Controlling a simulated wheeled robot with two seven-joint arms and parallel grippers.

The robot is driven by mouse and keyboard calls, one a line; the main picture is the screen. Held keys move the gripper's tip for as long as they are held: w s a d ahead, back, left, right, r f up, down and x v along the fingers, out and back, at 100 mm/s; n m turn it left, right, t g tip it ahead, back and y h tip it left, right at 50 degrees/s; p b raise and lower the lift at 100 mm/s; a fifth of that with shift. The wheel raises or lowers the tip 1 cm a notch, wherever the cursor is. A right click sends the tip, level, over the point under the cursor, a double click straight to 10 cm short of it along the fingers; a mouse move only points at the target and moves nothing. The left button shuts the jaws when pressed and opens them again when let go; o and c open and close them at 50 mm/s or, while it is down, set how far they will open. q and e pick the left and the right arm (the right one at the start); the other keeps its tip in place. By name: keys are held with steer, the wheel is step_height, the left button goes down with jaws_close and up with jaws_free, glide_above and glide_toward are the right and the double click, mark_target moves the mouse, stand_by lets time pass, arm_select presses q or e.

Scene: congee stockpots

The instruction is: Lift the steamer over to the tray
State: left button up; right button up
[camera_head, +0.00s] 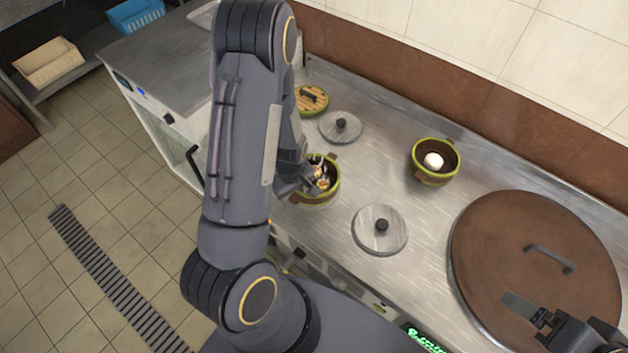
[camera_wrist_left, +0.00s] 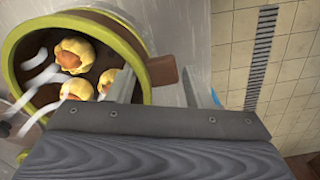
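A round green-rimmed steamer (camera_head: 327,196) with yellow dumplings inside stands uncovered on the steel counter. It fills the upper left of the left wrist view (camera_wrist_left: 147,88), with a brown side handle (camera_wrist_left: 163,70). My left gripper (camera_head: 298,183) is at its near-left side, partly hidden by my arm. In the left wrist view its fingers (camera_wrist_left: 165,92) are apart, one over the steamer's inside and one outside, with the rim and handle between; I cannot tell whether they touch. A second green-rimmed steamer (camera_head: 422,172) holds a white bun. My right gripper (camera_head: 530,313) is over a large brown lid. I see no clear tray.
Two metal lids (camera_head: 380,230) (camera_head: 340,127) lie on the counter near the steamers. A bamboo-topped steamer (camera_head: 311,99) stands at the back. The large brown lid (camera_head: 500,250) covers the right side. A blue basket (camera_head: 135,14) and a beige basket (camera_head: 48,62) are at the far left.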

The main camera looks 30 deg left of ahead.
arm_select(q)
steer(key=c, duration=0.7)
steer(key=shift+c, duration=0.2)
